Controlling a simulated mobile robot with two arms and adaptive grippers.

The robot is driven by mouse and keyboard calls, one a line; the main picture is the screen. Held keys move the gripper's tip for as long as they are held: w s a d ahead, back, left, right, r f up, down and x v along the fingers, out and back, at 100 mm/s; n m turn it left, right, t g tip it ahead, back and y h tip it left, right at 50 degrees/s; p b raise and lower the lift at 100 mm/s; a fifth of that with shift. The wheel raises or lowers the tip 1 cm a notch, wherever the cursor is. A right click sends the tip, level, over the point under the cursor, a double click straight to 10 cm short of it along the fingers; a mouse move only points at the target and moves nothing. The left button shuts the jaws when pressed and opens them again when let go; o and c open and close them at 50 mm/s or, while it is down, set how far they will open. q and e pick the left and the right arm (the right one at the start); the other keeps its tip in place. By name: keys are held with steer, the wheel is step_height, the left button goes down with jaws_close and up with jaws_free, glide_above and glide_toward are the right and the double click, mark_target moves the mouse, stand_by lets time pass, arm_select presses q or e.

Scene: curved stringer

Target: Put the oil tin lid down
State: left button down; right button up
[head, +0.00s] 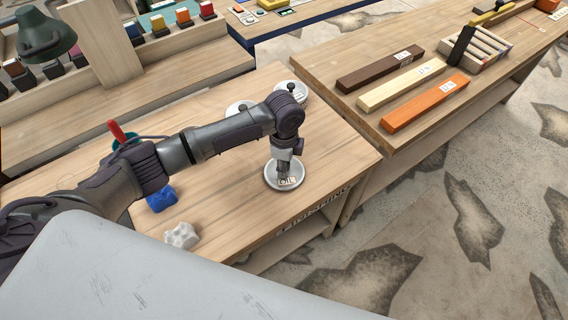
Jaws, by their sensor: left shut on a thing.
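The oil tin lid (271,180) is a round, pale grey disc with a white label reading OIL, seen from above near the right front edge of the wooden bench. My left gripper (285,172) points straight down at its middle and is shut on it. The fingers hide the lid's centre. I cannot tell whether the lid touches the bench top or hangs just above it. My right gripper is not in view.
Two round, pale tins (297,88) stand behind my left arm, partly hidden. Brown, yellow and orange bars (425,102) lie on the right bench.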

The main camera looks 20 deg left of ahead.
arm_select(q)
steer(key=shift+f, duration=0.1)
steer(key=c, duration=0.9)
jaws_free()
step_height(320, 180, up, 12)
steer(key=shift+r+b, duration=0.15)
steer(key=shift+b, duration=0.25)
